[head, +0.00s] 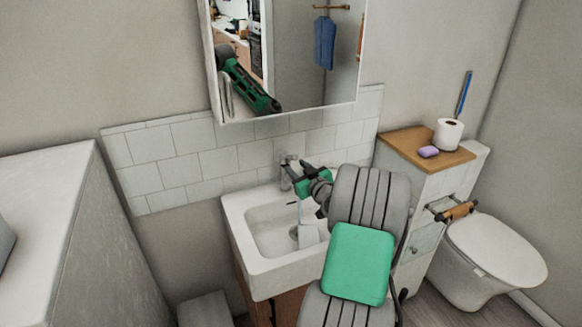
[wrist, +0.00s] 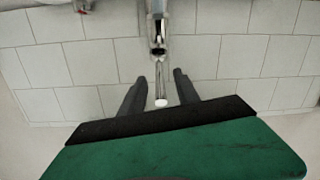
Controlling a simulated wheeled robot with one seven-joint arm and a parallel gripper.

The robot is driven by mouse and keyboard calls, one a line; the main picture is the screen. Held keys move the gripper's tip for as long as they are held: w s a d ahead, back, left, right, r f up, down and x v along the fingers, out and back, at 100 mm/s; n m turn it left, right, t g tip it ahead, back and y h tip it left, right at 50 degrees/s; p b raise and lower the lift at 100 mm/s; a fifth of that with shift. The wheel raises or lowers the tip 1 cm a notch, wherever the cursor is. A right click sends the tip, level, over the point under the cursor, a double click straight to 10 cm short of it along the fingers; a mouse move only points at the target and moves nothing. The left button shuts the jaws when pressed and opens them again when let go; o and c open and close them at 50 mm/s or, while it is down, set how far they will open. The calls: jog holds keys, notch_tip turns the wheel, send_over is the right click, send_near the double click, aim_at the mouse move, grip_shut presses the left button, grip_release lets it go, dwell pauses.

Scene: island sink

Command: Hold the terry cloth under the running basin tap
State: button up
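The white basin (head: 240,229) stands against the tiled wall, with its metal tap (head: 284,176) at the back. The tap also shows in the wrist view (wrist: 157,28), straight ahead of my gripper. My gripper (wrist: 160,84) has its dark fingers apart, and I see no cloth between them. In the head view my gripper (head: 288,171) is beside the tap, above the basin. A pale, flat piece (head: 308,236) shows in the basin below my gripper; it may be the terry cloth, but I cannot be sure. A thin line runs below the tap; I cannot tell whether it is water.
A mirror cabinet (head: 228,113) hangs above the basin. To the right stand a wood-topped cabinet (head: 405,142) with a toilet roll (head: 447,134) and purple soap (head: 428,152), then the toilet (head: 497,247). A grey-white unit (head: 50,215) stands left.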

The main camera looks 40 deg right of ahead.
jog(key=shift+v, duration=1.05)
jog(key=shift+c, duration=0.2)
